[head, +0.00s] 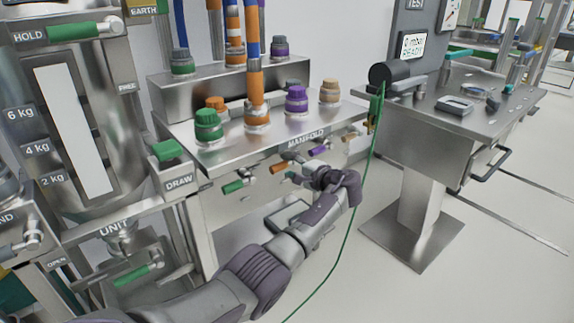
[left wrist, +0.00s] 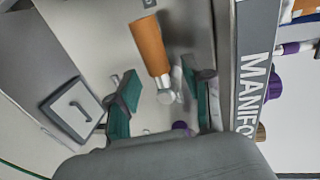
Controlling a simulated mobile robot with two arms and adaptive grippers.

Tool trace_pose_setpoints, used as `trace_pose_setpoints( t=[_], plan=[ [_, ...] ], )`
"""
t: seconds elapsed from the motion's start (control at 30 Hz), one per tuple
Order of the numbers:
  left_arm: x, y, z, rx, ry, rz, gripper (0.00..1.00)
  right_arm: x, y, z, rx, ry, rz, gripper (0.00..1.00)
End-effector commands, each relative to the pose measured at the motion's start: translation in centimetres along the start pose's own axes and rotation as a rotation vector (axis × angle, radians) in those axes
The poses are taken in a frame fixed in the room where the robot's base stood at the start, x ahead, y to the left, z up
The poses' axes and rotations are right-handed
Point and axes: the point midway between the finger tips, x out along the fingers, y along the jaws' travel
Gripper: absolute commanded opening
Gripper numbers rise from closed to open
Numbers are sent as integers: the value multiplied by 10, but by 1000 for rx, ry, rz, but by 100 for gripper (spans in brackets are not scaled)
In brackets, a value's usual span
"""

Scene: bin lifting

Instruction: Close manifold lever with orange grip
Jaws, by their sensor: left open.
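The manifold lever's orange grip (head: 281,167) sticks out from the manifold's front face, between the green and purple grips. In the left wrist view the orange grip (left wrist: 149,46) is large, with its metal stem and pivot (left wrist: 166,94) at its lower end. My left gripper (head: 298,178) is just below and right of the orange grip in the head view. In the wrist view its two teal-padded fingers (left wrist: 160,82) are apart, one on each side of the lever's metal stem. I cannot tell whether either finger touches it. My right gripper is not in view.
Green (head: 235,186), purple (head: 318,151) and tan (head: 350,136) lever grips sit close by on the same face. A green cable (head: 366,180) hangs right of my arm.

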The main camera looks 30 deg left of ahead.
Motion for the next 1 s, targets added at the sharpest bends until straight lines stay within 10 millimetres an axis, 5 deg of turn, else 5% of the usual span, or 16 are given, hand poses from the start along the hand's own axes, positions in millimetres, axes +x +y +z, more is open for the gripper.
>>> trace_pose_setpoints(
  t=[0.43,1.0],
  plan=[
    [-86,1,-1,1,2,2,50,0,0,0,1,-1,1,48],
    [-96,0,0,1,0,0,50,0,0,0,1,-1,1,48]
  ],
)
